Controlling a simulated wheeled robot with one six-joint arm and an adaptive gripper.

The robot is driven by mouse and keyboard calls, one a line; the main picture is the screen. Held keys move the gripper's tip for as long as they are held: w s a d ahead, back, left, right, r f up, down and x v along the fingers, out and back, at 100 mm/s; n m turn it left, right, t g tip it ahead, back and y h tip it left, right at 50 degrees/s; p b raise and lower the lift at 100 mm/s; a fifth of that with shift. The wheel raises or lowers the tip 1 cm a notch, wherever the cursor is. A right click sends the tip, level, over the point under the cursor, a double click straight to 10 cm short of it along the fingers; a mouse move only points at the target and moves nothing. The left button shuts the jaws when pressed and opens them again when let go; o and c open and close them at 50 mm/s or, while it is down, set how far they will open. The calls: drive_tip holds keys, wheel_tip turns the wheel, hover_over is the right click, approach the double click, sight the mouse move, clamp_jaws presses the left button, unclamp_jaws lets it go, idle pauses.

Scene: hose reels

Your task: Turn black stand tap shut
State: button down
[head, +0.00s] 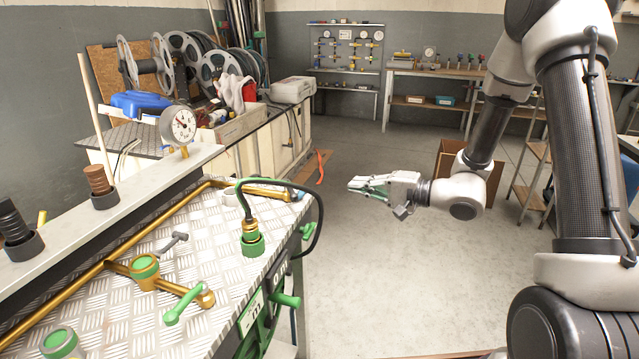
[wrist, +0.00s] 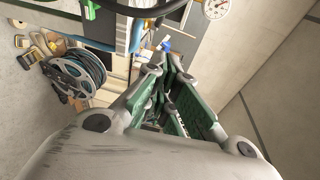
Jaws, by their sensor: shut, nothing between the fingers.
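My gripper (head: 356,187) is in the middle of the head view, pointing left over open floor, to the right of the metal-topped bench. It is shut and empty, with a clear gap to the bench. In the wrist view its green-padded fingers (wrist: 163,72) come together. A small dark grey lever handle (head: 172,242) stands on the bench top. A green lever tap (head: 185,304) sits on a brass pipe nearer the front. A black hose (head: 318,222) loops from a green fitting over the bench edge. I cannot tell which part is the black stand tap.
The chequer-plate bench (head: 115,312) fills the left front. Green knobs (head: 287,300) stick out from its side. A pressure gauge (head: 182,126) stands at its back. Hose reels (head: 215,72) stand beyond. A brown box (head: 455,165) is behind my gripper. Floor between is clear.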

sight(295, 195)
drive_tip(key=w+a+f+n, duration=0.1)
drive_tip(key=a, duration=0.5)
drive_tip(key=w+a+f+n, duration=0.1)
drive_tip(key=w+a, duration=0.1)
drive_tip(key=a, duration=0.4)
drive_tip(key=shift+a+f, duration=0.25)
drive_tip(key=shift+a, duration=0.05)
drive_tip(key=shift+s+a, duration=0.4)
idle(0.7)
drive_tip(key=shift+s+a, duration=0.5)
drive_tip(key=shift+a, duration=0.3)
drive_tip(key=shift+s+a, duration=0.45)
drive_tip(key=shift+a, duration=0.45)
